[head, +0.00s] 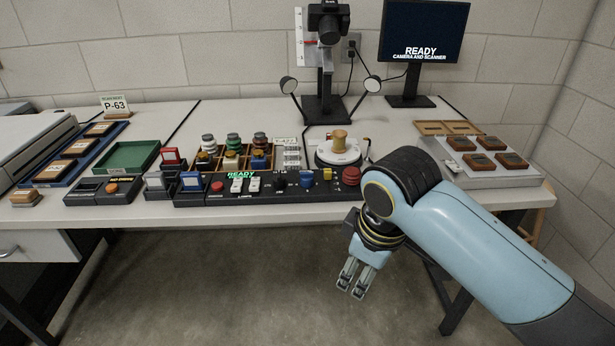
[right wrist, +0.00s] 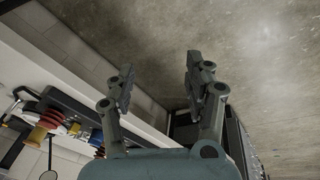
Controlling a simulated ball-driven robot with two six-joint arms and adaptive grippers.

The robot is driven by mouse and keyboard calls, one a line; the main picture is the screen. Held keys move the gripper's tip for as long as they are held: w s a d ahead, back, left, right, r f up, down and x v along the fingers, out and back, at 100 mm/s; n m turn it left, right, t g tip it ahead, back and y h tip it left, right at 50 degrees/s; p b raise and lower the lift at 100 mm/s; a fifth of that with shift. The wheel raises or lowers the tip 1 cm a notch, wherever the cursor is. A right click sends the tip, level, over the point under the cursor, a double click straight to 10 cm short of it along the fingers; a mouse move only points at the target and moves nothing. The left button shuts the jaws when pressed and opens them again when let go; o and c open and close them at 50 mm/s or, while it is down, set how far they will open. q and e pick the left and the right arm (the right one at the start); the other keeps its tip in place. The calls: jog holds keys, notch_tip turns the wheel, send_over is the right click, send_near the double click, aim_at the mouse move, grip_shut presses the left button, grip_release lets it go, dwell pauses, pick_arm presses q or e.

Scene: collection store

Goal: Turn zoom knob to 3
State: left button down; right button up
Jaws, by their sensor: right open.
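The black control panel (head: 222,199) lies along the front edge of the bench in the head view, with a green READY display. It carries a dark knob (head: 280,183), a blue knob (head: 306,180), a yellow control (head: 327,174) and a red mushroom button (head: 351,177). The labels are too small to read, so I cannot tell which knob is zoom or its setting. My right gripper (head: 352,279) is open and empty, pointing down in front of the bench, below and apart from the panel. It also shows in the right wrist view (right wrist: 158,75). My left gripper is out of view.
A camera stand (head: 325,108) with two lamps stands behind the panel, beside a monitor (head: 424,45). A white turntable (head: 338,157) holds a spool. A grey tray (head: 497,176) sits right, a green tray (head: 127,157) left. The floor before the bench is clear.

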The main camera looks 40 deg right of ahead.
jog(key=w+d+r+n, duration=0.2)
jog(key=w+r+n, duration=0.1)
jog(key=w, duration=0.5)
jog(key=w+d+r+n, duration=0.2)
jog(key=w, duration=0.5)
jog(key=n+g, duration=0.2)
jog(key=n, duration=0.2)
send_near(308, 173)
jog(key=shift+y, duration=0.4)
jog(key=f, duration=0.3)
jog(key=f+b, duration=0.1)
jog(key=f, duration=0.2)
jog(key=d+f+b, duration=0.1)
jog(key=f, duration=0.3)
jog(key=shift+w+f, duration=0.15)
jog(key=shift+w, duration=0.1)
jog(key=shift+c, duration=0.2)
